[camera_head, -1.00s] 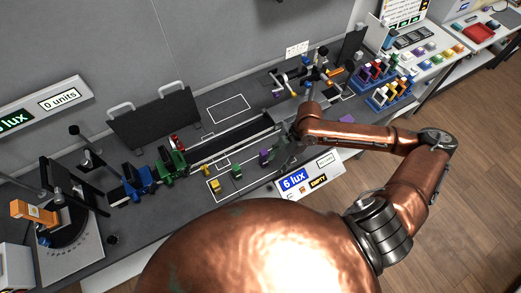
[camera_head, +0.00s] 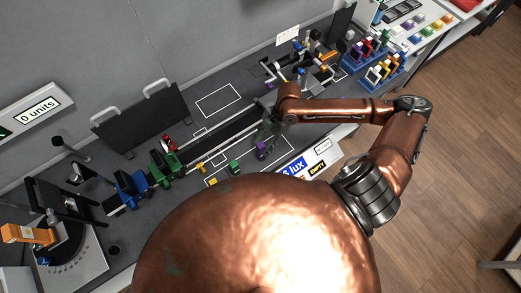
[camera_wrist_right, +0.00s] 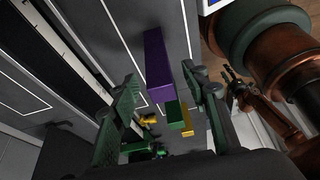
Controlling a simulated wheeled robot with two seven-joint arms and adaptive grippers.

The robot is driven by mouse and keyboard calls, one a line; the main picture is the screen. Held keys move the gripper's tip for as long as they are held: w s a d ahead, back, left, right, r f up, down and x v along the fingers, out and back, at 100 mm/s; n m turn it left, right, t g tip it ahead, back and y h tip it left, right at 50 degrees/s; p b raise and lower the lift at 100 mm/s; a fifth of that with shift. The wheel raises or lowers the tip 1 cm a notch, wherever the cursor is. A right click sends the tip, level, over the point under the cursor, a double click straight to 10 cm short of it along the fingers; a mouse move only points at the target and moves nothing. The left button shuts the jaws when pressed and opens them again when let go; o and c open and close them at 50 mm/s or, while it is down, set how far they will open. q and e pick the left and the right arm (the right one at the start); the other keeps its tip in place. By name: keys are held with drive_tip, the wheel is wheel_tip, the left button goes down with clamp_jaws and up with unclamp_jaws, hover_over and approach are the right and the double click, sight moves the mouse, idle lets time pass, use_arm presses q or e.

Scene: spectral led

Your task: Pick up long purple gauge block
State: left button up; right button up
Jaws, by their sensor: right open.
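The long purple gauge block (camera_head: 262,150) stands on the dark bench, inside a white-outlined area. In the right wrist view the purple block (camera_wrist_right: 157,65) shows as a long bar beyond and between my finger pads. My right gripper (camera_head: 272,130) is just behind and to the right of the block in the head view. Its dark green fingers (camera_wrist_right: 160,78) are apart in the wrist view, with nothing visibly gripped. Whether either finger touches the block, I cannot tell. My left gripper is not in view.
A green block (camera_head: 235,166) and a yellow block (camera_head: 212,181) stand to the left of the purple one. A dark rail (camera_head: 228,131) runs behind them, with green (camera_head: 172,164) and blue (camera_head: 133,187) carriages. Colored holders (camera_head: 385,70) stand at the far right.

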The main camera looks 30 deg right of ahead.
drive_tip(key=shift+x, duration=1.1)
drive_tip(key=shift+f, duration=0.3)
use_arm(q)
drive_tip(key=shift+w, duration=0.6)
use_arm(e)
clamp_jaws()
